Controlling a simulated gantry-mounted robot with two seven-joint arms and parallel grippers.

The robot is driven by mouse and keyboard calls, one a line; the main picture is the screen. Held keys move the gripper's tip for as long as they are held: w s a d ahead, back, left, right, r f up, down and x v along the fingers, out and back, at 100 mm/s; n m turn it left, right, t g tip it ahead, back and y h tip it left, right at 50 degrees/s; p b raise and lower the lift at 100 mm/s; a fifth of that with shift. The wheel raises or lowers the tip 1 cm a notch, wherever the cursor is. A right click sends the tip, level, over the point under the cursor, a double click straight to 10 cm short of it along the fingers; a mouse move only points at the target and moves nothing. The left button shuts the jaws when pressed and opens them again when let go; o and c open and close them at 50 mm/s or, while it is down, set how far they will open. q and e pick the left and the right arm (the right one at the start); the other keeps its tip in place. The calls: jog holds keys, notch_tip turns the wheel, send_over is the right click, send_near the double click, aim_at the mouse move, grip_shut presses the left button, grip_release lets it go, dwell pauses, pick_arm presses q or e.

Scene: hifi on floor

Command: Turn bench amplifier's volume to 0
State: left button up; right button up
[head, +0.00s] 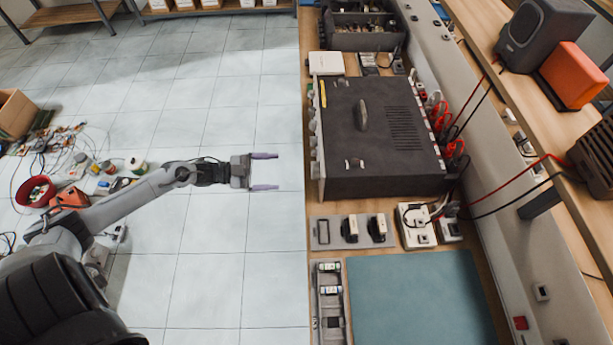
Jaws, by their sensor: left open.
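The bench amplifier (385,165) is a large dark box on the wooden bench, right of centre. Its front panel faces left, with knobs (314,168) seen edge-on along that side. I cannot tell which knob is the volume or where it points. My left gripper (265,171) is open and empty, over the tiled floor to the left of the amplifier. Its two fingers point right toward the front panel, with a gap between fingertips and knobs. My right gripper is not in view.
A blue-green mat (425,300) and a grey tray (352,232) lie on the bench nearer me. Red and black cables (455,150) run behind the amplifier. A shelf (520,110) with speakers overhangs at right. A red bucket (36,190) and clutter lie on the floor at left.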

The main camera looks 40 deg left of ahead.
aim_at(315, 171)
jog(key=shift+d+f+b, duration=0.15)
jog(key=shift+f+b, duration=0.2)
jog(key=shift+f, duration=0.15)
pick_arm(q)
jog(key=shift+x, duration=5.4)
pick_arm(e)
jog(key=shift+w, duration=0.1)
pick_arm(q)
jog(key=shift+f, duration=0.2)
